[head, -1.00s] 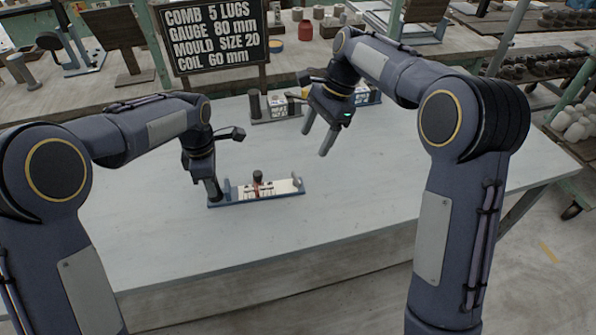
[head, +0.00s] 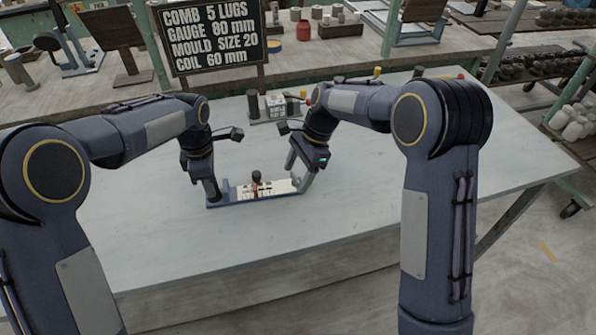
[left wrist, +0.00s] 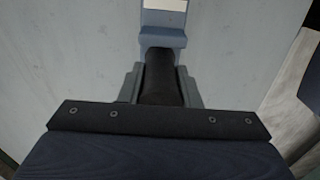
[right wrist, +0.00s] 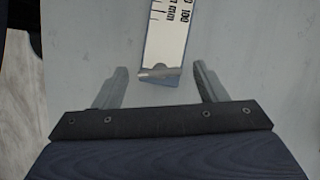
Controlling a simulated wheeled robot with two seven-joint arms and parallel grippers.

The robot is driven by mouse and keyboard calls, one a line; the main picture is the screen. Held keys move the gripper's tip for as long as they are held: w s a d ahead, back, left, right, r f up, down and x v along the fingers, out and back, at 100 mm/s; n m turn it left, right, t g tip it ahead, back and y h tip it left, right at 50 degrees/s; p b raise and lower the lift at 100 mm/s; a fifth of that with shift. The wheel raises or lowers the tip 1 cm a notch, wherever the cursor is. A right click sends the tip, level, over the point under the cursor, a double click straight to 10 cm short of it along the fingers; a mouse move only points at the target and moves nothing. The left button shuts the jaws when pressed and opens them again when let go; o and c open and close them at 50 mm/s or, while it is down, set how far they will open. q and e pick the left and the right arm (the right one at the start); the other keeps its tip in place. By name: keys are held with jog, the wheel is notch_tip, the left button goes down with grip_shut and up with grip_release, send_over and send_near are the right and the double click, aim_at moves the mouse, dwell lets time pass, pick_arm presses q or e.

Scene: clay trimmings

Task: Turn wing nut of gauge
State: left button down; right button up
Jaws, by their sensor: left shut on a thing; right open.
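The gauge (head: 240,203) lies on the table, a blue base with a white scale strip and a dark knob (head: 257,177) upright near its middle. My left gripper (head: 211,192) is shut on a dark handle (left wrist: 160,78) at the gauge's left end. My right gripper (head: 298,180) is open at the right end. In the right wrist view its fingers (right wrist: 160,82) stand apart on either side of a small silver piece (right wrist: 159,73) at the end of the scale (right wrist: 167,35); this looks like the wing nut. The fingers do not appear to touch it.
A sign board (head: 211,45) with lettering stands behind the table (head: 400,220). A block-like fixture (head: 277,108) sits at the table's back, partly behind my right arm. The table in front and to the right of the gauge is clear.

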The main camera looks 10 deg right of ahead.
jog(key=shift+c, duration=0.4)
jog(key=c, duration=0.9)
